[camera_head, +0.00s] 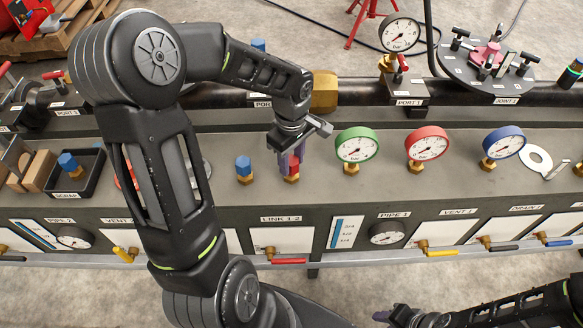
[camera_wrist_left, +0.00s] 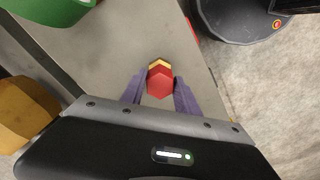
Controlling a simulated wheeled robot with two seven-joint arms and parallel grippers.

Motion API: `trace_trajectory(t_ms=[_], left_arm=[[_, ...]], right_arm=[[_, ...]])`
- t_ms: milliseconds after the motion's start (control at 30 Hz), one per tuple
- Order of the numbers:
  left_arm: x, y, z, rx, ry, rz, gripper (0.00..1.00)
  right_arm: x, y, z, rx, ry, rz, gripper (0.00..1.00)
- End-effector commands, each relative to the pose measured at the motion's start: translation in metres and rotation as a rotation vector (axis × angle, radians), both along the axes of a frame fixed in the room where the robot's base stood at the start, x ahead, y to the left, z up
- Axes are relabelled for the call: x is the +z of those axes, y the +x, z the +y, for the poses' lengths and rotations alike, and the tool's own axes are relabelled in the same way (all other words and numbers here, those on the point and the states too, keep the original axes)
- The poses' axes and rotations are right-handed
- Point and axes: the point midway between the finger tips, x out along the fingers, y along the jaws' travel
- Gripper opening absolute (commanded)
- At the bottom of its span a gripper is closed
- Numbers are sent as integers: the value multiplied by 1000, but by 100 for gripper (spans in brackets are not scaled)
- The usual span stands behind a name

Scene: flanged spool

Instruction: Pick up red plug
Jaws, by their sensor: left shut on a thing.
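The red plug (camera_head: 291,169) stands upright over a brass base on the grey bench top. It also shows in the left wrist view as a red hexagonal top (camera_wrist_left: 160,83) with a yellow edge behind it. My left gripper (camera_head: 291,164) points down over it, with its purple fingers on either side. The fingers are shut on the plug, and I cannot tell whether it is raised from its base. My right gripper (camera_head: 382,316) is low at the bottom edge, away from the bench, and its opening is unclear.
A blue plug (camera_head: 243,166) stands just left of the red one. A green gauge (camera_head: 357,145) is close on the right, with red (camera_head: 427,143) and blue (camera_head: 503,141) gauges beyond. A black scrap tray (camera_head: 91,184) is at the left. A dark pipe runs behind.

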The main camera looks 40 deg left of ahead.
Motion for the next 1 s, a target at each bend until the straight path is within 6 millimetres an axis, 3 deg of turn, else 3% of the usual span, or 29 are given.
trace_trajectory(t_ms=[533,667,1000], left_arm=[[7,1,0,0,2,-3,0],[24,1,0,1,1,-5,0],[87,1,0,1,1,-4,0]], right_arm=[[0,0,0,0,0,0,36],[1,0,0,0,0,0,36],[2,0,0,0,0,0,36]])
